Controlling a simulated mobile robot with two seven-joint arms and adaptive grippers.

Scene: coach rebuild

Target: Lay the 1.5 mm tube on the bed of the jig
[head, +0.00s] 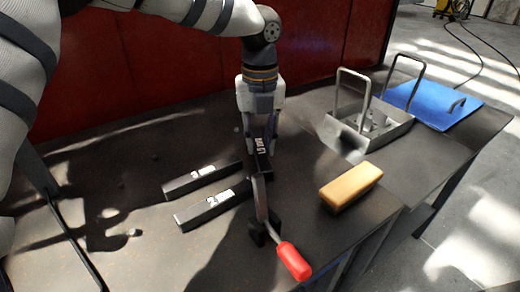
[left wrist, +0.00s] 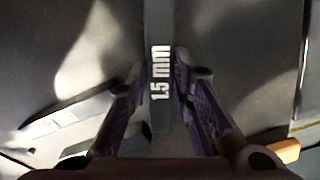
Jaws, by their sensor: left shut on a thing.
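My left gripper (head: 262,132) is shut on the dark 1.5 mm tube (head: 264,165). In the left wrist view the tube (left wrist: 158,122) runs between the two fingers (left wrist: 159,88), its white "1.5 mm" label facing the camera. In the head view its near end is beside the upright metal lever of the jig (head: 262,233), which has a red handle (head: 293,261). I cannot tell whether the tube touches the jig. The jig's bed is mostly hidden behind the lever and tube. My right gripper is not in view.
Two other dark labelled tubes lie left of the jig, one farther (head: 188,184) and one nearer (head: 200,213). A tan block (head: 350,186) is to the right. A metal carrier with two loop handles (head: 400,130) and a blue lid (head: 430,102) stand at back right. The left tabletop is clear.

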